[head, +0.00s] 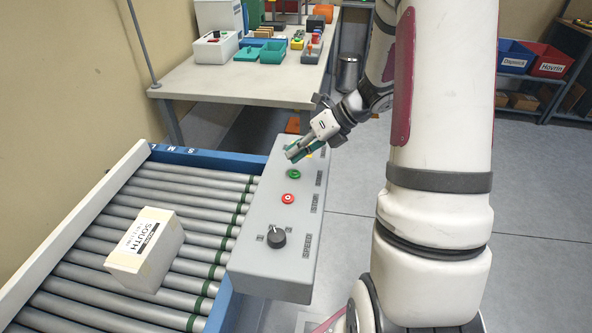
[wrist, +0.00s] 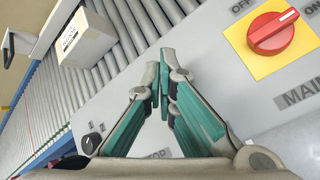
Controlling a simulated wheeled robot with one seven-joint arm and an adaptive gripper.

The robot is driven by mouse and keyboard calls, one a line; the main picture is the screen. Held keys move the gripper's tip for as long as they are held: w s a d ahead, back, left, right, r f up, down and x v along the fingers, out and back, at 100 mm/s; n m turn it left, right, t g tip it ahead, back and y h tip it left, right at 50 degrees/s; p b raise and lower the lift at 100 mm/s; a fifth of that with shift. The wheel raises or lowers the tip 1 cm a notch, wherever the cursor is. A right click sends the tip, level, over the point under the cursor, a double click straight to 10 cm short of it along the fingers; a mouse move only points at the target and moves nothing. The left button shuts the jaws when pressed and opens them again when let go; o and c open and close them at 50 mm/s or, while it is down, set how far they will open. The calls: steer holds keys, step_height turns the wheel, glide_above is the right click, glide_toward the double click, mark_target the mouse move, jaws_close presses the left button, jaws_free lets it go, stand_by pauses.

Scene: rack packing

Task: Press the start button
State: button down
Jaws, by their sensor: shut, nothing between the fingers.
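The grey control panel (head: 262,265) stands along the right side of the roller conveyor. In the head view its green button (head: 293,174) sits above the red button (head: 288,198). I take the green one as the start button, though its label is too small to read. My gripper (head: 290,154) is shut and empty, with its tips over the panel just beyond the green button. They look apart from it, but the height is hard to judge. In the wrist view the shut green-padded fingers (wrist: 160,72) cover the middle of the panel, and neither button shows.
A black speed knob (head: 276,238) is at the panel's near end. A red main switch (wrist: 273,32) on a yellow plate sits right of my fingers. A white box labelled SOUTH (head: 145,250) lies on the rollers (head: 75,289). A table (head: 215,84) with bins stands behind.

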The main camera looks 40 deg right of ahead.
mark_target(296, 171)
steer(key=shift+r+p, duration=1.1)
steer(key=shift+r, duration=0.45)
stand_by(0.9)
